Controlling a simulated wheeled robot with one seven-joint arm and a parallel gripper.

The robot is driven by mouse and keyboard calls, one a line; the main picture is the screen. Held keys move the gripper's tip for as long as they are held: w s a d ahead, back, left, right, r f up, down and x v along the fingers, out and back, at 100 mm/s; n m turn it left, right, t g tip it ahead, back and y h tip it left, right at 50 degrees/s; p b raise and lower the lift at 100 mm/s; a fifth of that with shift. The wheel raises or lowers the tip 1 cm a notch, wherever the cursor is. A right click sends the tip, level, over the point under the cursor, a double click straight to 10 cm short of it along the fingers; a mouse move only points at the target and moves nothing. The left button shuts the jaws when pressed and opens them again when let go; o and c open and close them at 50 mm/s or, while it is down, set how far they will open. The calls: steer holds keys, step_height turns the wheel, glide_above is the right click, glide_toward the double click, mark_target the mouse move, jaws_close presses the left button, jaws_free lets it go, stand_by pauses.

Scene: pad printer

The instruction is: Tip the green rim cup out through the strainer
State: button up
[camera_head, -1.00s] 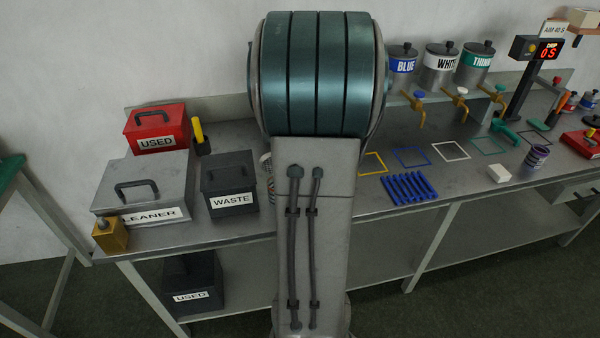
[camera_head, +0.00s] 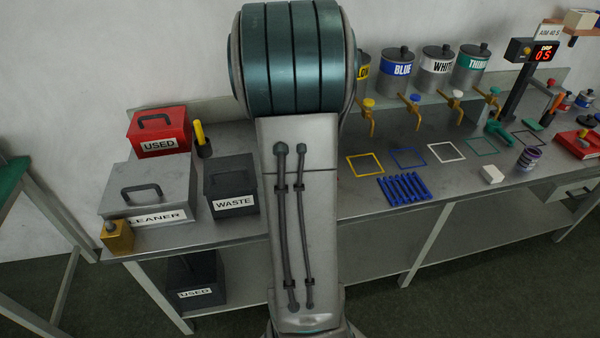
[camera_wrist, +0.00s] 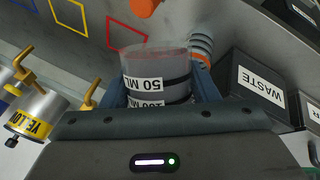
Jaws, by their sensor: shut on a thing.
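My gripper (camera_wrist: 160,78) is shut on a clear cup (camera_wrist: 157,62) in the wrist view. In the head view my own arm hides the gripper and cup. I cannot make out a strainer for certain. The dark WASTE box (camera_head: 231,188) stands on the bench left of my arm; it also shows right of the cup in the wrist view (camera_wrist: 262,88).
A banded orange and grey thing (camera_wrist: 201,46) is just behind the cup. The grey CLEANER box (camera_head: 146,186) and red USED box (camera_head: 157,130) stand at left. Tanks with taps line the back, including a yellow-labelled one (camera_wrist: 36,115). A blue rack (camera_head: 404,189) lies right of my arm.

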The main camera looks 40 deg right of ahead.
steer(key=shift+w+r+n+g+p, duration=0.2)
steer(key=shift+r+g+p, duration=0.4)
steer(key=shift+g+p, duration=0.4)
steer(key=shift+w+r+n+g+p, duration=0.1)
steer(key=shift+r+n+g+p, duration=0.2)
steer(key=shift+r+g+p, duration=0.6)
steer(key=shift+f+g, duration=0.25)
steer(key=shift+g, duration=0.15)
stand_by(1.0)
steer(key=shift+w+r+g+h+p, duration=0.3)
steer(key=shift+r+g+p, duration=0.15)
steer(key=shift+g+p, duration=0.35)
steer(key=shift+s, duration=0.1)
